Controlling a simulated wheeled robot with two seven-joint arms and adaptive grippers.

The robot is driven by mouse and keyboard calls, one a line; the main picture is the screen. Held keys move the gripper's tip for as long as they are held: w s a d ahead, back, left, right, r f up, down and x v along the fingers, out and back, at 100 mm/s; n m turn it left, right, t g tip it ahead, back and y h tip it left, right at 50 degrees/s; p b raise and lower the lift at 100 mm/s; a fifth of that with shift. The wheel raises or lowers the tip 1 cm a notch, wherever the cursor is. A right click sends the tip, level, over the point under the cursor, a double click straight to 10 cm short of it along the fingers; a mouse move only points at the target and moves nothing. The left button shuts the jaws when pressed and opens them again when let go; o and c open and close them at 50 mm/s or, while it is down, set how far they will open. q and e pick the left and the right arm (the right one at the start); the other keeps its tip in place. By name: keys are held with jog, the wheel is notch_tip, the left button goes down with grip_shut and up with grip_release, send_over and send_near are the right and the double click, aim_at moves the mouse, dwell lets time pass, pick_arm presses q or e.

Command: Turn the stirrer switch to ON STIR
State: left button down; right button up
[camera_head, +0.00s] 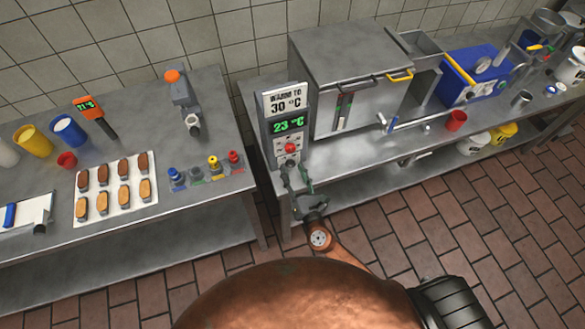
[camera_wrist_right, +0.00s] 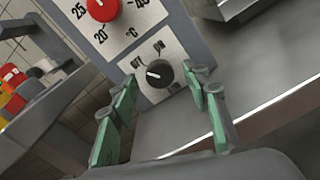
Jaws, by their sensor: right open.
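The stirrer switch is a black round knob (camera_wrist_right: 160,73) on a light plate of the grey control unit (camera_head: 276,127), below a red dial (camera_wrist_right: 103,9). The knob's white pointer mark points left, toward the label that seems to read OFF; an ON label is at its upper right. My right gripper (camera_wrist_right: 162,112) is open, with its green fingers on either side of and in front of the knob, apart from it. In the head view, the right gripper (camera_head: 299,180) is just below the unit and partly covers its lower face. My left gripper is not in view.
The control unit shows 23 °C under a sign reading WARM TO 30 °C (camera_head: 286,101). A steel box (camera_head: 350,65) stands behind it on the right bench. A red cup (camera_head: 456,120) is farther right. A gap separates this bench from the left table (camera_head: 130,235).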

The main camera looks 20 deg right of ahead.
jog(key=shift+w, duration=0.65)
jog(key=c, duration=1.2)
